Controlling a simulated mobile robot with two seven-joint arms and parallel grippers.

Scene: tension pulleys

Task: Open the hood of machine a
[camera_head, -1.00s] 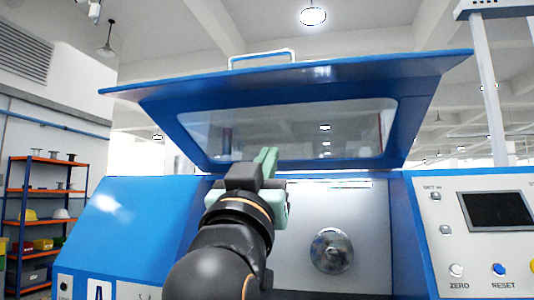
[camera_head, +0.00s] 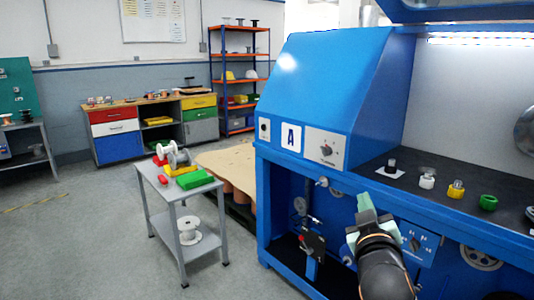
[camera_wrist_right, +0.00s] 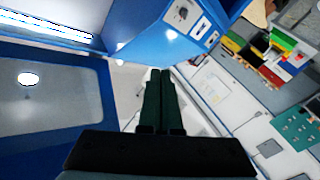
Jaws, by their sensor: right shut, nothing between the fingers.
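Machine A (camera_head: 330,85) is the big blue machine with a white label "A" on its front, in the right half of the head view. Its hood (camera_head: 440,10) is raised, and only its lower edge shows at the top right. In the wrist view the hood's windowed panel (camera_wrist_right: 45,125) fills the left side. My right gripper (camera_head: 364,203) is in front of the machine, below the hood and apart from it. Its green fingers (camera_wrist_right: 160,100) are together and empty. My left gripper is not in view.
Inside the machine, a dark work surface (camera_head: 412,188) holds several small parts, among them a green one (camera_head: 488,202). A grey side table (camera_head: 172,190) with spools and coloured boxes stands to the left. A drawer bench (camera_head: 115,138) and shelf (camera_head: 240,75) are behind. The floor at left is clear.

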